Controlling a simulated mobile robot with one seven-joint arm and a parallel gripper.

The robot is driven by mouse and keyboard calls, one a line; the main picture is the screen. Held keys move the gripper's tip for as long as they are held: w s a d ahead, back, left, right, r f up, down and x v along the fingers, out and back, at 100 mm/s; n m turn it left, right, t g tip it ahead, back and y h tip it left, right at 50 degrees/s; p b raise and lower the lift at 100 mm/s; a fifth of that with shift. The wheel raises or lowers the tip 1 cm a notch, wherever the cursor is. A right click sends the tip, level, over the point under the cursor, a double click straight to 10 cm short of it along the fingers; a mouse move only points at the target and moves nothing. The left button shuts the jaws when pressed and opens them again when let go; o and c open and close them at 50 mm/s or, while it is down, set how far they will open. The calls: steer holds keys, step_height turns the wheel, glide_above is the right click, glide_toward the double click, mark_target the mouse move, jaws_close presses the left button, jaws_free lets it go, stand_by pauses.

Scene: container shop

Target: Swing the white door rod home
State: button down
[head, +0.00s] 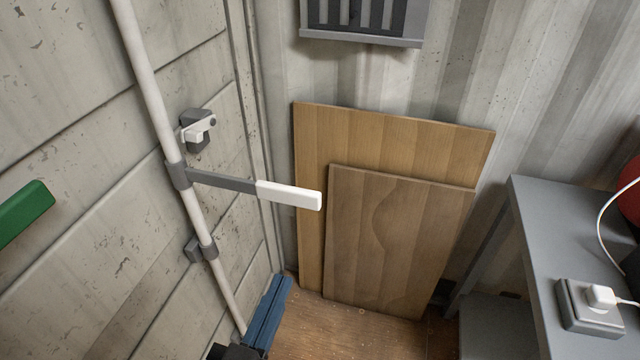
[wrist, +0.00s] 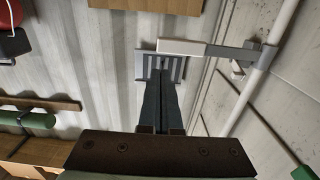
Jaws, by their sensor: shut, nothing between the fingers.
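The white door rod (head: 150,80) runs down the pale door at left in the head view, and shows at right in the wrist view (wrist: 262,75). Its grey handle arm (head: 222,181) with a white grip (head: 289,195) sticks out to the right, away from the door. In the wrist view the white grip (wrist: 182,47) lies just beyond and right of my fingertips. A small bracket with a white catch (head: 197,132) sits on the door above the handle, apart from it. My gripper (head: 283,283) is shut and empty, low in the head view below the grip; its fingers also show in the wrist view (wrist: 162,75).
Two wooden boards (head: 395,118) (head: 395,240) lean on the corrugated wall behind the handle. A grey slatted vent (head: 362,40) is above them. A grey bench (head: 545,230) with a socket box (head: 590,305) stands at right. A green bar (head: 25,213) juts in at left.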

mark_target(316, 204)
steer(key=shift+s, duration=0.1)
stand_by(0.3)
steer(key=p+x, duration=0.3)
steer(key=x, duration=1)
steer(key=shift+p, duration=0.35)
steer(key=shift+w+d, duration=0.15)
steer(key=shift+w, duration=0.35)
steer(key=shift+w, duration=0.1)
